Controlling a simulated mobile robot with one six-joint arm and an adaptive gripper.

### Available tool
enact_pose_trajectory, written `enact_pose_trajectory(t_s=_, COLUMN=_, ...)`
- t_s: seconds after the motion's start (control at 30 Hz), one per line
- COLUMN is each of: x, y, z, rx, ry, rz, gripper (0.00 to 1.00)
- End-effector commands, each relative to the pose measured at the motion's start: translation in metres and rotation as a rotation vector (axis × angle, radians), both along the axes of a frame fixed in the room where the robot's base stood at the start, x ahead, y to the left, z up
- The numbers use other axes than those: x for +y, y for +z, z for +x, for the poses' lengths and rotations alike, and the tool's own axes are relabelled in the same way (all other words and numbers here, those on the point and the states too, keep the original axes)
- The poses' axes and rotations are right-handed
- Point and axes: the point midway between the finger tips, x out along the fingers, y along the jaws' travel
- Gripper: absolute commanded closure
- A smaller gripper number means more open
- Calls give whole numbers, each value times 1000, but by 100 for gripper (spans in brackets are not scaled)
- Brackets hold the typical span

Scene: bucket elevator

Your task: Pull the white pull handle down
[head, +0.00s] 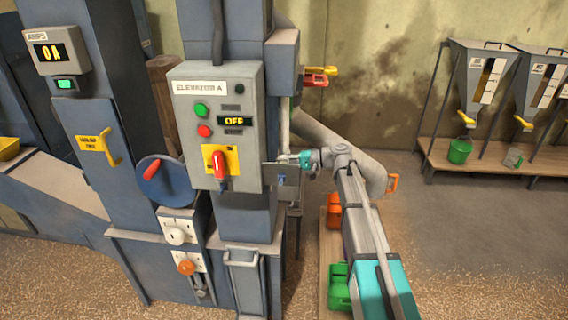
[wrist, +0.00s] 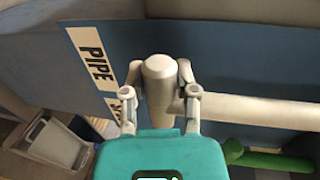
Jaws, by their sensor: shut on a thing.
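The white pull handle (wrist: 160,82) shows in the wrist view as a pale rounded upright piece with a thick pale bar running off to the right. My gripper (wrist: 162,72) is shut on the upright piece, one finger on each side of it. In the head view my gripper (head: 283,162) is just right of the grey ELEVATOR A box, at about the height of its red switch. The handle is small there and I cannot make out its full shape. The lower part of the handle is hidden by my gripper's teal body in the wrist view.
The ELEVATOR A box (head: 217,125) stands close left of my gripper. A green part (wrist: 265,160) lies at lower right in the wrist view. Open floor (head: 450,250) extends to the right.

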Motion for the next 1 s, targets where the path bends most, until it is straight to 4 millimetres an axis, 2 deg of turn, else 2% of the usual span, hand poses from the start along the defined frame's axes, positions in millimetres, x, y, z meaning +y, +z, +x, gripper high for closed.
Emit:
enact_pose_trajectory(t_s=0.03, x=0, y=-4, z=-4, rx=0, ry=6, rz=-15, gripper=100)
enact_pose_trajectory(t_s=0.07, x=0, y=-4, z=-4, rx=0, ry=7, rz=-15, gripper=60)
enact_pose_trajectory(t_s=0.23, x=-1, y=-4, z=-3, rx=0, ry=6, rz=-13, gripper=28)
enact_pose_trajectory(t_s=0.77, x=-2, y=-1, z=-3, rx=3, ry=5, rz=-14, gripper=27)
enact_pose_trajectory(t_s=1.0, x=-12, y=1, z=-10, rx=20, ry=3, rz=-40, gripper=27)
